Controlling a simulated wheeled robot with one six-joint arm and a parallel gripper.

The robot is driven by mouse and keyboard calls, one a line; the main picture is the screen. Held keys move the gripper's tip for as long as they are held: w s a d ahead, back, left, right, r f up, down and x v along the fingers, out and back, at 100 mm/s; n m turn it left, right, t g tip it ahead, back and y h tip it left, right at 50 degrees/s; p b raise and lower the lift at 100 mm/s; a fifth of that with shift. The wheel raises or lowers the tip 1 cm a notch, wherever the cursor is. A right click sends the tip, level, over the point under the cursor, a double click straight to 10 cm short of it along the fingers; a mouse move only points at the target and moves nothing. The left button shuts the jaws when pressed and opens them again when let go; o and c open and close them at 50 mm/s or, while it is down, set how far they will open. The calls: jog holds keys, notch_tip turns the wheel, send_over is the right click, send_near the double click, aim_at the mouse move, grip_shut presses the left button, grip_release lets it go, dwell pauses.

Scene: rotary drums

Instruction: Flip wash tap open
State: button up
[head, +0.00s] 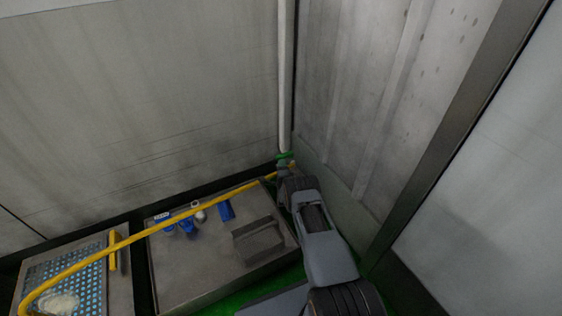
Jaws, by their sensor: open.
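The wash tap has a green handle (285,155) and sits low on a white vertical pipe (284,75) in the corner of the walls. My arm reaches up from the bottom right towards it. My gripper (284,165) is at the tap, just below the green handle, with its jaws open. The fingers are small and partly merge with the tap body, so I cannot tell whether they touch the handle.
A yellow hose (153,234) runs left from near the tap, across a grey bench (180,278) with several blue items (187,224) and a dark grey block (258,241). A perforated blue panel (85,283) lies at lower left. Walls stand close behind and right of the tap.

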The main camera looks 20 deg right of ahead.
aim_at(281, 158)
jog(key=shift+b+x, duration=2.45)
jog(key=shift+x, duration=1.35)
jog(key=shift+f, duration=0.1)
